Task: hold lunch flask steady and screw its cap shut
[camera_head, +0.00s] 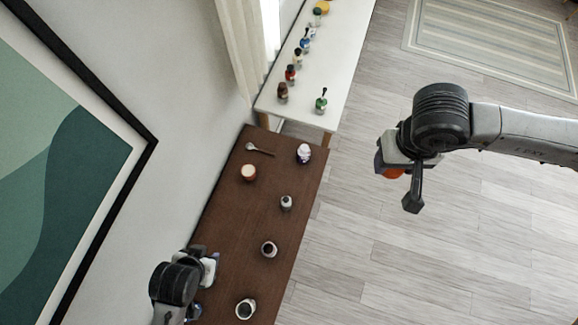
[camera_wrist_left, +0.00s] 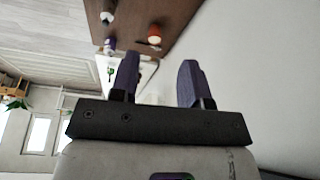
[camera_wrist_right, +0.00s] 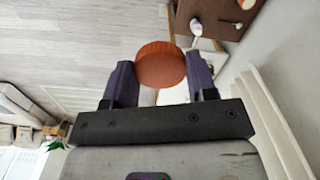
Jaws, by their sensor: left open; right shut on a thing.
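My right gripper (camera_head: 403,174) is shut on a round orange cap (camera_wrist_right: 160,65), gripped at its sides. The cap also shows in the head view (camera_head: 389,172), high over the floor to the right of the brown table. A squat orange container with a pale top, apparently the lunch flask (camera_head: 248,173), stands upright on the table near the wall. It also shows in the left wrist view (camera_wrist_left: 155,34). My left gripper (camera_head: 210,269) is open and empty at the table's wall side, nearer than the flask and apart from it.
The brown table (camera_head: 225,222) also holds a spoon (camera_head: 258,148), a white and purple jar (camera_head: 304,153), a small pale jar (camera_head: 286,202), a dark-topped cup (camera_head: 269,249) and a pale jar (camera_head: 245,308). A white table (camera_head: 335,60) with several small bottles stands beyond. The wall bounds the left.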

